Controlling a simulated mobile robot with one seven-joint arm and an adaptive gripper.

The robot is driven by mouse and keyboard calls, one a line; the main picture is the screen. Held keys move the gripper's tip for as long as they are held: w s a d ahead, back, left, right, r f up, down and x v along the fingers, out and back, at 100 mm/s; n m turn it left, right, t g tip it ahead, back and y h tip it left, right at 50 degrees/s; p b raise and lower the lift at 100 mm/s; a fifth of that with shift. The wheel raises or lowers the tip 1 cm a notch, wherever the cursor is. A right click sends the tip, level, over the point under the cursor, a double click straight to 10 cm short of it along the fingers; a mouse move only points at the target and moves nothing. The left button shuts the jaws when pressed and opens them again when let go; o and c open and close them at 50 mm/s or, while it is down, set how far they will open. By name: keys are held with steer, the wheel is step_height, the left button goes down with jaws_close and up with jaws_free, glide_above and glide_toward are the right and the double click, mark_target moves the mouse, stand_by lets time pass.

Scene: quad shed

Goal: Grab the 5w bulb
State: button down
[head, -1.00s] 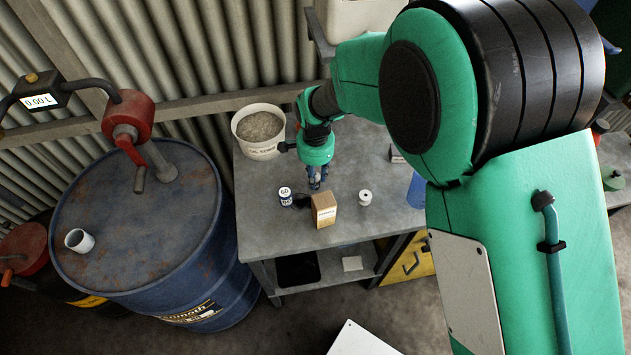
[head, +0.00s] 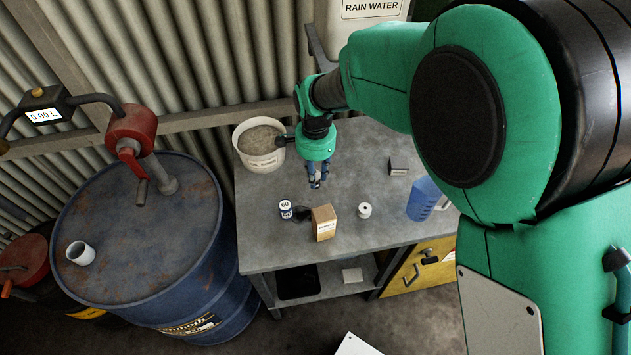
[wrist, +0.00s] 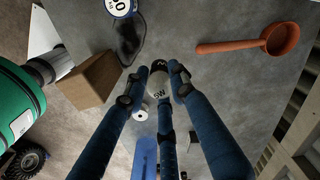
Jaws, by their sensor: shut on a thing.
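My gripper (head: 315,183) has its blue fingers closed around a small bulb marked 5W (wrist: 158,86), which shows between the fingertips in the wrist view. In the head view the fingers point down over the grey workbench (head: 350,160), behind a brown cardboard box (head: 324,222). The bulb is too small in the head view to make out well. It looks held above the bench top, with its marked face partly hidden by the fingers.
An orange scoop (wrist: 255,45) shows in the wrist view. A blue drum (head: 150,255) stands left.

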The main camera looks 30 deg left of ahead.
steer(key=shift+r, duration=1.1)
